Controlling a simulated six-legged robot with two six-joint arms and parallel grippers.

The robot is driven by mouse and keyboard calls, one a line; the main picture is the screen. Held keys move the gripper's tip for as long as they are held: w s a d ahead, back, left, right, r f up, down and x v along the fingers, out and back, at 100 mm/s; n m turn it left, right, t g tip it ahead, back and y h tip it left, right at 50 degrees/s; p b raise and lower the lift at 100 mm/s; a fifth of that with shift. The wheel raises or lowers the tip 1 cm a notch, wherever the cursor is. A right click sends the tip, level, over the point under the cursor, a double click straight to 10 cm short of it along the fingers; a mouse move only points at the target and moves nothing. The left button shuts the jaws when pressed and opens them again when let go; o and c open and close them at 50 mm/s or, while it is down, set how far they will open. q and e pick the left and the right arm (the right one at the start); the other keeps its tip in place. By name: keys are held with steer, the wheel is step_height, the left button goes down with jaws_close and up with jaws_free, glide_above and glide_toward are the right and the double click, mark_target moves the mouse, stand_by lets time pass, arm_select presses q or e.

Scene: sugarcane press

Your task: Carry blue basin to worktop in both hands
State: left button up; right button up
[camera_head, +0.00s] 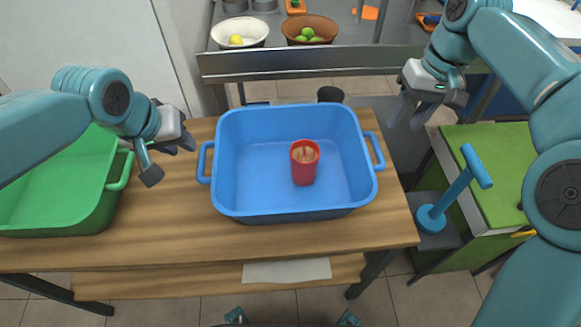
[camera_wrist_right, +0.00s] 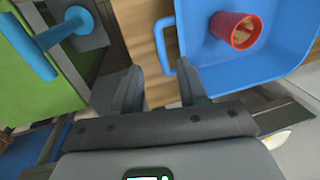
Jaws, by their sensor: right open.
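The blue basin (camera_head: 255,180) stands on a wooden table, with a handle on its left side and one on its right. A red cup (camera_head: 304,162) with something light brown in it stands inside the basin. My left gripper (camera_head: 172,163) is open and empty, left of the basin's left handle and apart from it. My right gripper (camera_head: 404,112) is raised to the right of the basin and apart from it. In the right wrist view the right gripper (camera_wrist_right: 162,92) is open, and the basin (camera_wrist_right: 210,75) with its handle lies beyond the fingers.
A green basin (camera_head: 112,200) sits at the table's left end. The wooden table (camera_head: 230,243) is bare in front. A green-topped cabinet (camera_head: 500,165) and a blue lever on a round base (camera_head: 431,219) stand at right. Bowls of fruit (camera_head: 310,27) stand on the counter behind.

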mark_target(201, 157)
arm_select(q)
steer(key=x, duration=1.3)
arm_select(e)
steer(key=f, duration=0.4)
steer(key=a+f, duration=0.1)
steer(key=f, duration=0.3)
steer(key=a+f, duration=0.1)
steer(key=f, duration=0.4)
steer(key=shift+a, duration=0.2)
steer(key=shift+r, duration=0.1)
arm_select(q)
steer(key=c, duration=0.3)
arm_select(e)
steer(key=c, duration=0.3)
arm_select(q)
jaws_close()
arm_select(e)
jaws_close()
